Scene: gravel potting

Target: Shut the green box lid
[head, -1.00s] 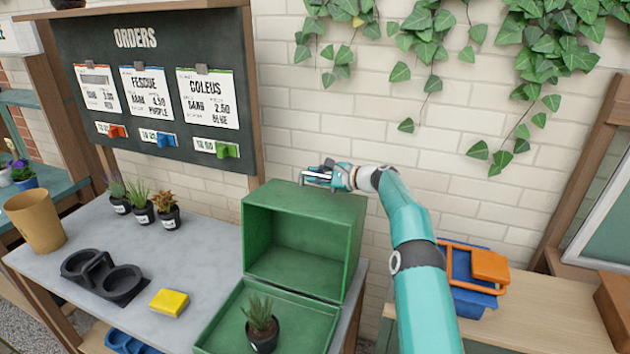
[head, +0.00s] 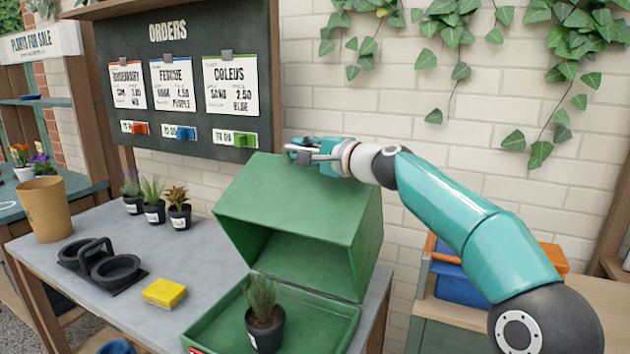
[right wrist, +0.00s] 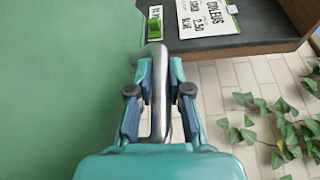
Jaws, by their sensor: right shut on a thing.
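The green box stands on the grey table, its deep lid (head: 300,205) tilted partway forward over the base (head: 335,325). A potted grassy plant (head: 264,315) stands upright in the base, below the lid's front edge. My right gripper (head: 300,153) is at the lid's upper back edge, shut on a grey metal handle. In the right wrist view the handle (right wrist: 157,90) runs between the fingers, and the green lid (right wrist: 60,80) fills the left side. My left gripper is not in view.
A yellow sponge (head: 165,292), a black double pot holder (head: 105,265), several small potted plants (head: 178,208) and a tan pot (head: 42,210) stand on the table to the left. A blue crate (head: 455,280) stands at right. The orders board (head: 195,75) is behind.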

